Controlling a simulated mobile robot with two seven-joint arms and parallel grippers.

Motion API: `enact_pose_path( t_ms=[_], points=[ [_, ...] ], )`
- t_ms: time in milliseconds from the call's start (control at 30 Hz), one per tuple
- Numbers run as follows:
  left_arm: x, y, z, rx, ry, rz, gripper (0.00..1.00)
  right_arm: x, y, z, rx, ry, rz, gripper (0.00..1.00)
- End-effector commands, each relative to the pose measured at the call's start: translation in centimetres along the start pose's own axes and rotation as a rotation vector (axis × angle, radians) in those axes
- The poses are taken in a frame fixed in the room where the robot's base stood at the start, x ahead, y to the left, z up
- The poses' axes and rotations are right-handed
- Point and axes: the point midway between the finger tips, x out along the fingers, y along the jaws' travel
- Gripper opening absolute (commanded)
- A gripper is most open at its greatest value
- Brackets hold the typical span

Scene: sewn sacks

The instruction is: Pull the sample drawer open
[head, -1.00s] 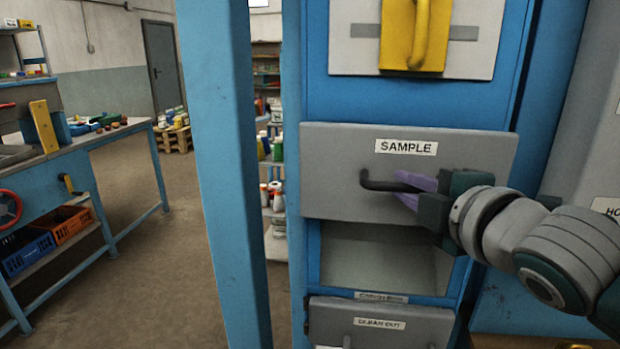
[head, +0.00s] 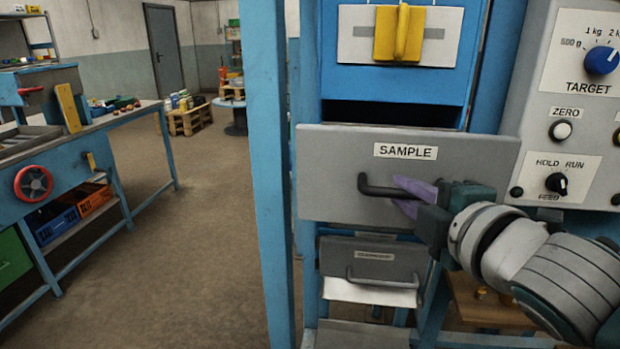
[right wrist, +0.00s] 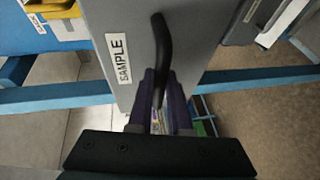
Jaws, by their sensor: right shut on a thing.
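The grey sample drawer front (head: 330,170) stands in the middle of the head view, with a white SAMPLE label (head: 405,152). It stands out from the blue machine, and a dark opening (head: 395,114) shows above it. My right gripper (head: 405,195) is shut on the black bar handle (head: 372,187), reaching it from the right. In the right wrist view the purple fingers (right wrist: 160,95) are on either side of the handle (right wrist: 160,45). The inside of the drawer is hidden. My left gripper is not in view.
A yellow-handled slide (head: 399,35) is above the drawer, and a smaller grey flap (head: 372,260) is below. A blue post (head: 268,180) stands close on the left. A control panel (head: 570,120) is on the right. Floor is clear between post and workbench (head: 100,130).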

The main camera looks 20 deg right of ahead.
Motion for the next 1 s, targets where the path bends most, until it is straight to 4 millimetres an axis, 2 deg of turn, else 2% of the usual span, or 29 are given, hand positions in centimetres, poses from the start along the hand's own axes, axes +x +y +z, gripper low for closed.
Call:
enact_pose_path(
  t_ms=[433, 467, 700, 1000],
  points=[
    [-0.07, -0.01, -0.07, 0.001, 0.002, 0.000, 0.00, -0.20, -0.13, 0.00, 0.000, -0.002, -0.002, 0.00],
    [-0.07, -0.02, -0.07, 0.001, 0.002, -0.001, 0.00, -0.19, -0.13, 0.00, 0.000, -0.002, -0.002, 0.18],
    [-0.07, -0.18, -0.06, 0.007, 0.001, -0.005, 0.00, -0.19, -0.10, -0.03, 0.000, -0.001, -0.001, 0.45],
    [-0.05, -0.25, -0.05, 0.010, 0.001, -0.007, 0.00, -0.35, -0.09, -0.06, 0.000, -0.001, 0.000, 0.47]
  ],
)
